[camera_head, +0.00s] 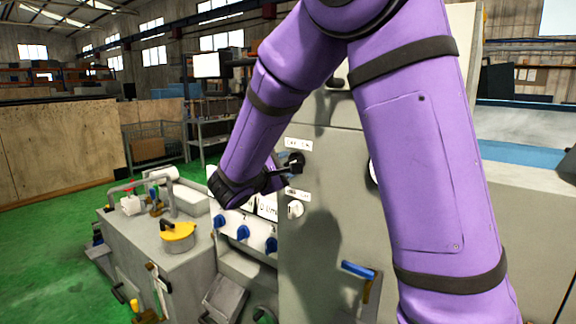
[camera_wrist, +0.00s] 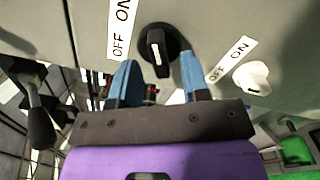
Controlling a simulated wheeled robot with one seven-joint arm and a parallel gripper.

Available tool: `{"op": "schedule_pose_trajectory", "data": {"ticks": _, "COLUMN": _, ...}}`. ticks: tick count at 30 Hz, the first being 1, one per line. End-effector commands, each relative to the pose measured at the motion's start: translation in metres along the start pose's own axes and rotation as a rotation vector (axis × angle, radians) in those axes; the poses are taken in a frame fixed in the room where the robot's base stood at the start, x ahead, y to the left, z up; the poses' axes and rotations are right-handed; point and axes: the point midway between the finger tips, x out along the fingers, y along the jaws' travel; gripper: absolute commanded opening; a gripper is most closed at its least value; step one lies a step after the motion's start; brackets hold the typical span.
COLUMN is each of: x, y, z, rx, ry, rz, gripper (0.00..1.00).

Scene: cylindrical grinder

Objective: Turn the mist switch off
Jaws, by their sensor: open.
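A round black rotary switch (camera_head: 297,158) is on the upright grey machine panel. In the wrist view the black switch (camera_wrist: 157,50) has a raised bar with a pale mark, and an OFF/ON label (camera_wrist: 121,28) is beside it. A white knob (camera_head: 295,209) sits below it and also shows in the wrist view (camera_wrist: 252,78) with its own OFF/ON label (camera_wrist: 231,60). No label naming mist is legible. My gripper (camera_wrist: 159,68) is open and empty, its blue fingers pointing at the panel on either side of the black switch. I cannot tell if they touch it.
Blue knobs (camera_head: 244,232) line a lower panel left of the switches. A blue-handled lever (camera_head: 358,270) sticks out below. A grey cabinet with a yellow-topped part (camera_head: 178,236) stands left. A dark lever knob (camera_wrist: 40,128) is at the left in the wrist view.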

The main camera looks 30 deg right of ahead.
Motion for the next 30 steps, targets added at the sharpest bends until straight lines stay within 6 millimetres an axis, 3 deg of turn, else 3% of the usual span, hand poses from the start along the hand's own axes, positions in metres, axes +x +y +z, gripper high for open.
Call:
{"op": "schedule_pose_trajectory", "data": {"ticks": 6, "x": 0.0127, "y": 0.0, "z": -0.0002, "rx": 0.0, "ry": 0.001, "rz": 0.0, "gripper": 0.43}}
{"op": "schedule_pose_trajectory", "data": {"ticks": 14, "x": 0.0137, "y": 0.0, "z": -0.0001, "rx": 0.0, "ry": 0.001, "rz": 0.0, "gripper": 0.43}}
{"op": "schedule_pose_trajectory", "data": {"ticks": 20, "x": 0.0135, "y": 0.0001, "z": 0.0, "rx": 0.0, "ry": 0.001, "rz": 0.0, "gripper": 0.0}}
{"op": "schedule_pose_trajectory", "data": {"ticks": 30, "x": 0.0135, "y": -0.0002, "z": 0.0001, "rx": -0.029, "ry": 0.0, "rz": 0.0, "gripper": 0.0}}
